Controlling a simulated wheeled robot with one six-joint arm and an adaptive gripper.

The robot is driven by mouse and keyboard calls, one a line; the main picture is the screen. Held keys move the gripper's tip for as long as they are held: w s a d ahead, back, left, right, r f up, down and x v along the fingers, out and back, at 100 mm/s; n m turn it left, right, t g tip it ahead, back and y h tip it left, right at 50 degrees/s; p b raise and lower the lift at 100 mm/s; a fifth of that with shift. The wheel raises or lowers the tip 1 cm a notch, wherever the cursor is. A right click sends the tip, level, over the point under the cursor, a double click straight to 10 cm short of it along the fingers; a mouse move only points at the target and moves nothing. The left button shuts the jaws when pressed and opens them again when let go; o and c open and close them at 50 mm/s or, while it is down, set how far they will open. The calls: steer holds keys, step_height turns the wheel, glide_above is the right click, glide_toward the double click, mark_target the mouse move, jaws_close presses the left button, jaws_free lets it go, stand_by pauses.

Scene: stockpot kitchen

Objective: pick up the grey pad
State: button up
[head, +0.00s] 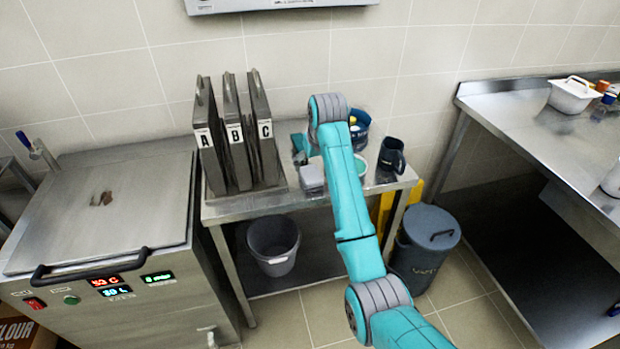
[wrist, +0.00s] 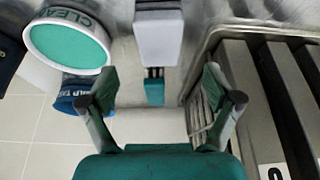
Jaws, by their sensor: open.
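The grey pad (head: 312,178) lies on the small steel table, right of the lettered rack. In the wrist view the grey pad (wrist: 158,38) is a pale grey block near the top middle. My gripper (wrist: 160,78) is open, with its two fingers wide apart and nothing between them touching. The pad is beyond the fingertips, roughly in line with the gap. In the head view my arm's wrist is above the table behind the pad, and my fingers are hard to make out there.
A rack holds upright panels A, B and C (head: 232,135), close by the pad. A teal brush-like piece (wrist: 154,92) lies near the pad. A round tub with a teal top (wrist: 68,45), a blue tub (wrist: 72,95) and a dark mug (head: 392,155) stand on the other side.

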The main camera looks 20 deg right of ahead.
mark_target(311, 173)
steer(key=shift+x, duration=3.55)
steer(key=c, duration=1)
